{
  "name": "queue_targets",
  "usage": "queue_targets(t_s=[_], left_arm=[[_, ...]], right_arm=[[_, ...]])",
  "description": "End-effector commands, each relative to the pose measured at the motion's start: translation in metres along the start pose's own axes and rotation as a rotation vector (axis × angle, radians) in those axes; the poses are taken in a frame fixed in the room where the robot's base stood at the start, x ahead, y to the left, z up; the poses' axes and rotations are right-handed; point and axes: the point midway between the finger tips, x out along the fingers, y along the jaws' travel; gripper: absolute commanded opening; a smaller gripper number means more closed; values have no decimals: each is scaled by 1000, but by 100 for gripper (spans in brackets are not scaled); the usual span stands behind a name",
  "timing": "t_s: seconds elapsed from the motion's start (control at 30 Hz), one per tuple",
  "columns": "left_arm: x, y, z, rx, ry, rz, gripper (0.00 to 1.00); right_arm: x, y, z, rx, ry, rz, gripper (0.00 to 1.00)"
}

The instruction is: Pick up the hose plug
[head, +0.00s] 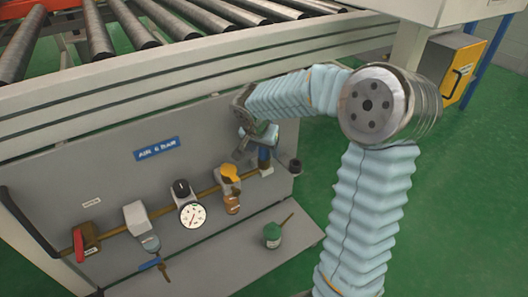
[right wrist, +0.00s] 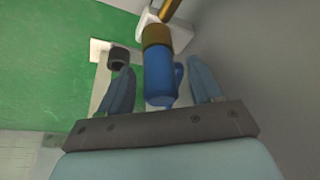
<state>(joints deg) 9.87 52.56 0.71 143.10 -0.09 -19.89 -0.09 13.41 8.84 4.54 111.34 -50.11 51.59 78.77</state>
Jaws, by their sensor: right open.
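A blue cylindrical fitting (right wrist: 160,75) with a brass-brown collar (right wrist: 156,36) stands out from a white block in the right wrist view; it looks like the hose plug, though I cannot be sure. It also shows as a small blue part (head: 264,158) at the right end of the panel's pipe in the head view. My right gripper (head: 256,143) is at this fitting. In the right wrist view its fingers (right wrist: 162,80) are open, one on each side of the fitting, with gaps visible. My left gripper is not in view.
A black ring (head: 295,166) sits just right of the fitting. The grey panel (head: 120,185) carries a gauge (head: 191,215), a red valve (head: 85,240) and other fittings. A green pot (head: 272,235) stands on the lower shelf (head: 225,265). Conveyor rollers (head: 200,15) lie above.

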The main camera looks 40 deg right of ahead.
Motion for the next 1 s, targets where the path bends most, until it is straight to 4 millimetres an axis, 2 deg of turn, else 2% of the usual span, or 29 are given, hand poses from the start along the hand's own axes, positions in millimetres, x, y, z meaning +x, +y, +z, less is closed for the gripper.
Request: queue_targets(t_s=[0.07, 0.47, 0.77, 0.87, 1.0], left_arm=[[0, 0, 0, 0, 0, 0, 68], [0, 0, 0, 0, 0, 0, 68], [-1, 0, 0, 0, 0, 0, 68], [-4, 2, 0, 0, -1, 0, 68], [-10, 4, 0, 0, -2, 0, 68]], right_arm=[[0, 0, 0, 0, 0, 0, 64], [-1, 0, 0, 1, 0, 0, 5], [-4, 0, -2, 1, 1, -1, 5], [-12, 0, -5, 3, 2, -1, 5], [-33, -1, -14, 2, 2, -3, 5]])
